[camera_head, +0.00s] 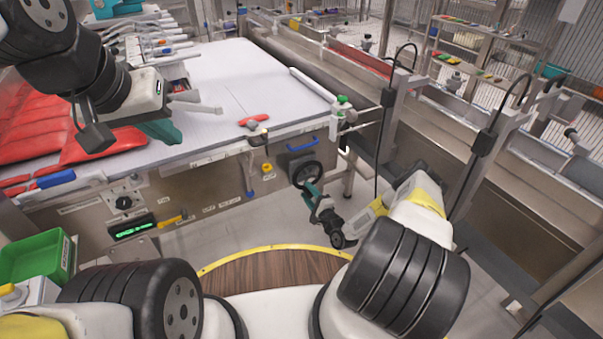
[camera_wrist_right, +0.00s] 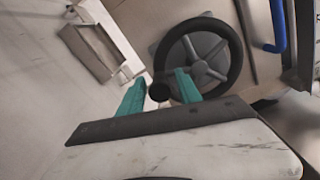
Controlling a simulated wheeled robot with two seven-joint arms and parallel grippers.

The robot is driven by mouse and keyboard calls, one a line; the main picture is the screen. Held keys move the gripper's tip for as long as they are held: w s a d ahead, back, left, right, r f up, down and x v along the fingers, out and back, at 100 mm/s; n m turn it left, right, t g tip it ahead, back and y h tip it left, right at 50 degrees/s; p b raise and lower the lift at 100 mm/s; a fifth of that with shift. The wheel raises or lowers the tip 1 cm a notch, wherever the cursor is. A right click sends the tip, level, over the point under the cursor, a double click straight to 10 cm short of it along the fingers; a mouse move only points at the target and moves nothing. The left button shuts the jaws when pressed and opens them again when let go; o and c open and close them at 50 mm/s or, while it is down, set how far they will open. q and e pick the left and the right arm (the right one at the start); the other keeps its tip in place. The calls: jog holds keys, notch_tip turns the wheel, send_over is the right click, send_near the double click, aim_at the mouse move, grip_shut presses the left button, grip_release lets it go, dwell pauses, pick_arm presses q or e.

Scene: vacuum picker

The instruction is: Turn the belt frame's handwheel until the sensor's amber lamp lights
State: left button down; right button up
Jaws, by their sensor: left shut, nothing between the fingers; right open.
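The black-rimmed handwheel (camera_head: 306,174) with a grey spoked hub is on the front of the belt frame, below the white belt (camera_head: 235,80). In the right wrist view the handwheel (camera_wrist_right: 220,88) fills the upper middle, with its dark crank knob (camera_wrist_right: 158,92) between my right fingertips. My right gripper (camera_head: 309,189) has teal fingers spread apart at the wheel's lower edge; it also shows in the wrist view (camera_wrist_right: 160,80). I cannot tell whether they touch the knob. My left gripper (camera_head: 163,131) is shut and empty above the belt's left side. I cannot make out a lit amber lamp.
Red bags (camera_head: 35,125) lie on the belt's left part. A red-handled tool (camera_head: 254,120) lies near its front edge. A blue handle (camera_head: 302,144) is just above the wheel. A green bin (camera_head: 38,257) stands at lower left. Metal posts with cables rise at right.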

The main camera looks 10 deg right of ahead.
jog(key=v, duration=0.7)
jog(key=shift+s+d, duration=0.1)
jog(key=shift+s, duration=0.25)
